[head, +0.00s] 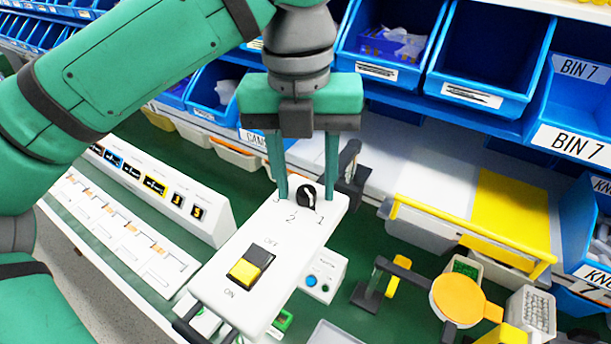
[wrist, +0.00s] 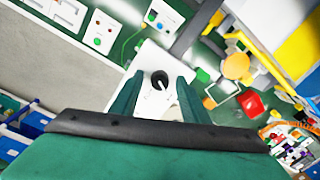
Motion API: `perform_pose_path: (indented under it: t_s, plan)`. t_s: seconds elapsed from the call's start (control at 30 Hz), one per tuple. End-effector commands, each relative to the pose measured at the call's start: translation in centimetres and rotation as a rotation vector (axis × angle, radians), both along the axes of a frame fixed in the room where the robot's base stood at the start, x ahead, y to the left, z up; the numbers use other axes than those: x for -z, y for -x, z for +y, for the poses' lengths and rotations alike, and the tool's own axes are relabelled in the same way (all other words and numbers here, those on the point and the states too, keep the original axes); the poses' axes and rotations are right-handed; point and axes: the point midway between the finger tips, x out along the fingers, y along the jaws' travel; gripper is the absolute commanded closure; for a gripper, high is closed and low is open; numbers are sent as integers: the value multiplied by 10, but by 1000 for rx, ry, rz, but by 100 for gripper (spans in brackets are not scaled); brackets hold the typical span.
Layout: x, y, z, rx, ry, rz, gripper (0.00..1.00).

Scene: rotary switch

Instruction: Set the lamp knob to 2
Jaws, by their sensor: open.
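The lamp knob (head: 306,197) is a small black round dial with a white mark, at the far end of a white panel (head: 292,246). The numbers 3, 2 and 1 are printed around its near side. The white mark seems to lie toward the 1 side, but it is too small to be sure. My gripper (head: 307,202) is open above the panel, with one green finger on each side of the knob. The wrist view shows the knob (wrist: 160,80) between the two fingertips (wrist: 161,84). I cannot tell whether either finger touches it.
A black and yellow rocker switch (head: 250,265), marked OFF and ON, sits nearer on the panel. A white labelled strip (head: 160,190) lies to the left. An orange round-topped stand (head: 457,300) and a yellow-railed tray (head: 470,230) are to the right. Blue bins (head: 490,60) line the back.

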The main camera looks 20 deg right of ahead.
Motion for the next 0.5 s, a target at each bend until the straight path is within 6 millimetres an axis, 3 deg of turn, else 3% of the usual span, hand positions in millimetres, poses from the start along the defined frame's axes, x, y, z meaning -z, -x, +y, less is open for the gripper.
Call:
perform_pose_path:
  t_s: [0.17, 0.33, 0.5]
  plan:
    - [0, 0, 0, 0, 0, 0, 59]
    - [0, 0, 0, 0, 0, 0, 99]
    - [0, 0, 0, 3, 0, 1, 100]
